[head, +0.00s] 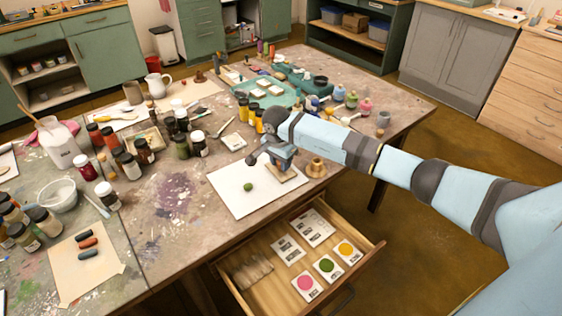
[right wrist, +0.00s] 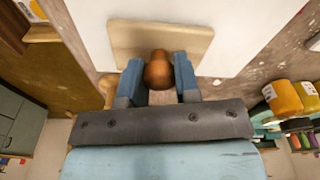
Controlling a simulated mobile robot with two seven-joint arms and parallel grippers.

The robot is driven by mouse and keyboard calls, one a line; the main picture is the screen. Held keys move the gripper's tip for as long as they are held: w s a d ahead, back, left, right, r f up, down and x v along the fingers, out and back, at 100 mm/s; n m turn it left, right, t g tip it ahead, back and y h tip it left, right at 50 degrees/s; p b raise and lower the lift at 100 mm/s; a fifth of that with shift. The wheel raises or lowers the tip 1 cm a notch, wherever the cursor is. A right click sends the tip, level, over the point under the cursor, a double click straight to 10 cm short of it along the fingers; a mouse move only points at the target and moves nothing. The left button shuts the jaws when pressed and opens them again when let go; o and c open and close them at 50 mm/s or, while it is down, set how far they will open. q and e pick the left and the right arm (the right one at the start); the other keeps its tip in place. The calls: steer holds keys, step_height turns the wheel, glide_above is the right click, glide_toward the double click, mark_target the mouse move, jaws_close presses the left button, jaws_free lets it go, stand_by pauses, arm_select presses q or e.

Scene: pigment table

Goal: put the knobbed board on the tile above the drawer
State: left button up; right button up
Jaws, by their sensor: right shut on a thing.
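The knobbed board (right wrist: 160,45) is a pale wooden slab with a brown round knob (right wrist: 158,70). My right gripper (right wrist: 158,82) is shut on that knob, one blue finger on each side. In the head view the board (head: 285,176) is under my right gripper (head: 279,160), at the right end of the white tile (head: 232,189). The tile lies at the table's front edge, above the open drawer (head: 268,296). I cannot tell whether the board touches the tile or hangs just above it. My left gripper is not in view.
A turned wooden piece (head: 316,168) stands close to the board's right. Several jars and bottles crowd the table behind and left. Cards with coloured dots (head: 326,264) lie in the drawer.

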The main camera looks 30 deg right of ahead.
steer(key=shift+f, duration=0.15)
steer(key=o, duration=0.9)
